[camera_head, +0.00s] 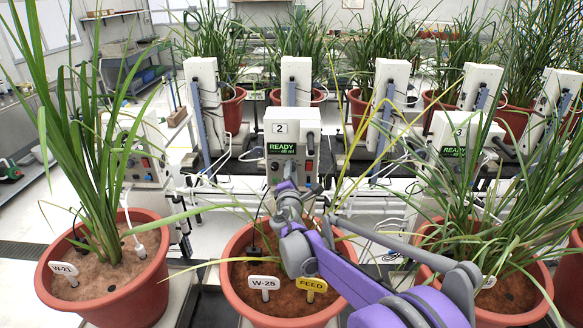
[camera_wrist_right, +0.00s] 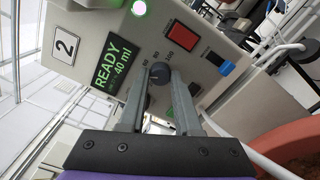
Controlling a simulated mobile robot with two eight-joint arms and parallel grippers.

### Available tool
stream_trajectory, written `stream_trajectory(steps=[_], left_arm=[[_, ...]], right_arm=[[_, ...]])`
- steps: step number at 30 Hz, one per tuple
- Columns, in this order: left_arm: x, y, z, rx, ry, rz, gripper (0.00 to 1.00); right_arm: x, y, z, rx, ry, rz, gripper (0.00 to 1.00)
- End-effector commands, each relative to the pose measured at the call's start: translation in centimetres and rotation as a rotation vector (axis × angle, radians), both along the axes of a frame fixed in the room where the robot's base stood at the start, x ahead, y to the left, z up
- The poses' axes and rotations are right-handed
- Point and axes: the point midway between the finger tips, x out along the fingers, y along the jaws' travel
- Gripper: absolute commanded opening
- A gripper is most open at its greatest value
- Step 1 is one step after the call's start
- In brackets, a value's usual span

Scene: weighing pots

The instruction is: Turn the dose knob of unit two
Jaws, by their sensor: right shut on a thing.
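Unit two (camera_head: 293,126) is a white box with a "2" label and a green display (camera_head: 281,149) reading READY and 40 ml. In the right wrist view the display (camera_wrist_right: 116,66) is large and tilted. The dark dose knob (camera_wrist_right: 160,72) sits beside it, with small printed numbers around it. My right gripper (camera_wrist_right: 157,82) has one finger on each side of the knob and is shut on it. In the head view my right gripper (camera_head: 287,188) reaches up to the unit's lower front. My left gripper is not in view.
Below stands the W-25 pot (camera_head: 237,297) with a yellow FEED tag (camera_head: 311,284). Pots with long leaves stand left and right; some leaves cross near my arm.

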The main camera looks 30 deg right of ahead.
Motion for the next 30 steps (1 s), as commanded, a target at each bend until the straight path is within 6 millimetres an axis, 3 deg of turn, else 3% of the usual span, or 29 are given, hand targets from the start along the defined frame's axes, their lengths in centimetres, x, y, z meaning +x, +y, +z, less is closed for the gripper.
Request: stream_trajectory(steps=[15,30], left_arm=[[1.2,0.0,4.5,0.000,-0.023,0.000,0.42],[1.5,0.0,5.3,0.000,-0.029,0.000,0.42]], right_arm=[[0.1,0.0,0.3,0.312,-0.193,0.001,0.00],[0.0,0.0,0.0,0.388,-0.238,0.001,0.00]])
